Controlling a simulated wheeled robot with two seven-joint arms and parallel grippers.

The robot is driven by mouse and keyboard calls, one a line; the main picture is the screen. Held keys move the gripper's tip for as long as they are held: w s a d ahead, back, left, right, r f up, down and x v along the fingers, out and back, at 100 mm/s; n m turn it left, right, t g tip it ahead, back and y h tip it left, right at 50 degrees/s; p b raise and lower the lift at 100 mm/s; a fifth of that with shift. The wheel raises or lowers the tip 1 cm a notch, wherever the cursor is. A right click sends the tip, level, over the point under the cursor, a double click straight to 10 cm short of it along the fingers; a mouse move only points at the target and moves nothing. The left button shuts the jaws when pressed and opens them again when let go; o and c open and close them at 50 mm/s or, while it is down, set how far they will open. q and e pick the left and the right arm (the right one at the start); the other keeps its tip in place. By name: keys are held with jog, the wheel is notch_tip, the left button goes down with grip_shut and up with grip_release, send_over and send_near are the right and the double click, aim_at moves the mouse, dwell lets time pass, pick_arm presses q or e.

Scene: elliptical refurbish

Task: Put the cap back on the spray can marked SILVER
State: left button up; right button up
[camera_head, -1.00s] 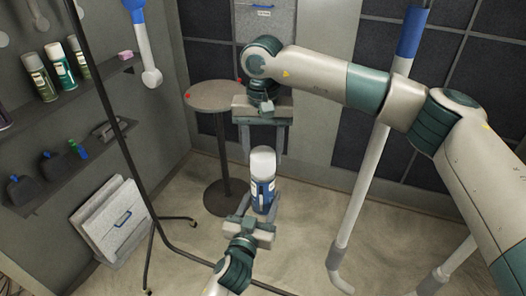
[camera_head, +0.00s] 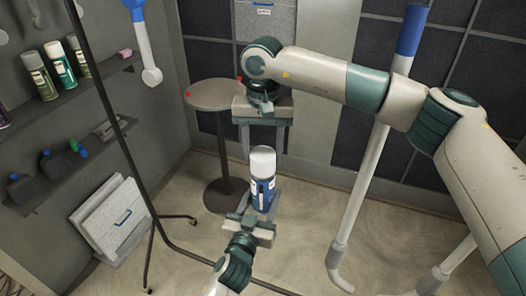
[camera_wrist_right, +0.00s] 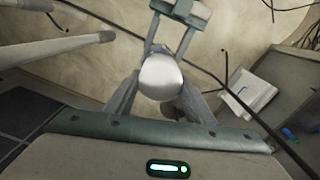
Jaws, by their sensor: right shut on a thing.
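The spray can (camera_head: 263,194), blue with a pale label, stands nearly upright in my left gripper (camera_head: 261,205), whose fingers close around its lower part. Its label is too small to read. A pale, rounded cap (camera_head: 263,160) is at the can's top, in line with it; I cannot tell whether it is fully seated. My right gripper (camera_head: 262,152) points down from above, its fingers on both sides of the cap. In the right wrist view the cap (camera_wrist_right: 160,75) shows between the fingers and hides most of the can, with my left gripper (camera_wrist_right: 172,38) beyond.
A small round table (camera_head: 212,95) with red marks stands behind. Wall shelves (camera_head: 75,90) at left hold several other cans and dark bottles. White panels (camera_head: 110,220) lean below, near a thin black stand (camera_head: 130,165).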

jog(key=shift+f, duration=0.4)
dwell(0.3)
jog(key=o, duration=1.8)
jog(key=shift+c, duration=0.2)
jog(key=shift+r, duration=0.15)
jog(key=shift+r, duration=3.4)
jog(key=shift+f, duration=0.1)
